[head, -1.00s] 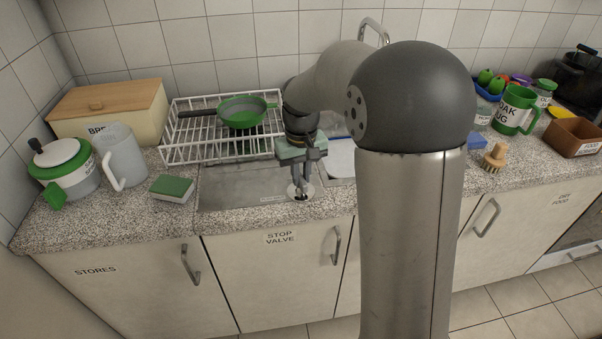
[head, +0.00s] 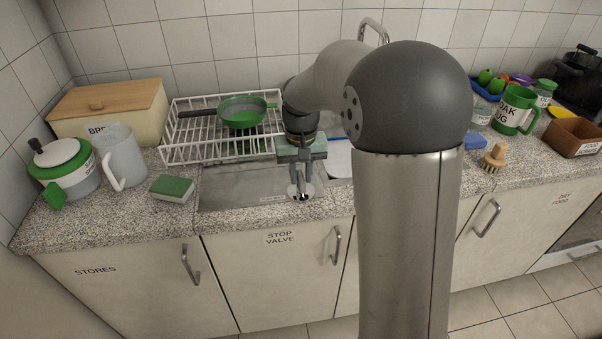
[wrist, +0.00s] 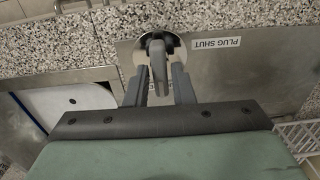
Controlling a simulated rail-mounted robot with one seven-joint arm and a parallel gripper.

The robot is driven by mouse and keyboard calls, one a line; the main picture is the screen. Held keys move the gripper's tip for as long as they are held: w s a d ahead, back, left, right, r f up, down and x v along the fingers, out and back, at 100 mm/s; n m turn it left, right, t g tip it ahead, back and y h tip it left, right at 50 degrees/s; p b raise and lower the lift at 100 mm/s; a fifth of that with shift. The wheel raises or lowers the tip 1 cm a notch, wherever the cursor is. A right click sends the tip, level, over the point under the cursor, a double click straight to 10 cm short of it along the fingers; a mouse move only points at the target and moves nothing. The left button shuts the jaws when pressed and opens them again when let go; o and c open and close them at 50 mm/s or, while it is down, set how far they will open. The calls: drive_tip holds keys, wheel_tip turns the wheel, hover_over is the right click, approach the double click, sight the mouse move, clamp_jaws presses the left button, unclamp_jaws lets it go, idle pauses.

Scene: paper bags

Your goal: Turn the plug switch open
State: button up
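The plug switch (wrist: 157,50) is a grey lever on a round metal plate, at the front strip of the counter by the steel drainer. In the wrist view its lever points down the picture, towards my gripper (wrist: 160,78). The two fingers stand on either side of the lever, apart from each other, with narrow gaps beside it. A "PLUG SHUT" label (wrist: 217,43) is right of the switch. Another label is mostly hidden behind the fingers. In the head view my gripper (head: 302,189) points down at the switch and covers most of it.
A white dish rack (head: 185,150) with a green pan (head: 242,110) stands behind the steel drainer (head: 232,188). A brush (head: 494,157) is on the right.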

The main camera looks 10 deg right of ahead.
sight(301, 177)
drive_tip(key=shift+o, duration=0.9)
wheel_tip(301, 177, up, 17)
drive_tip(key=shift+r, duration=0.2)
drive_tip(key=s+f, duration=0.8)
drive_tip(key=s, duration=0.5)
drive_tip(key=s+a+f+n, duration=0.1)
drive_tip(key=s+f, duration=0.8)
drive_tip(key=s, duration=0.4)
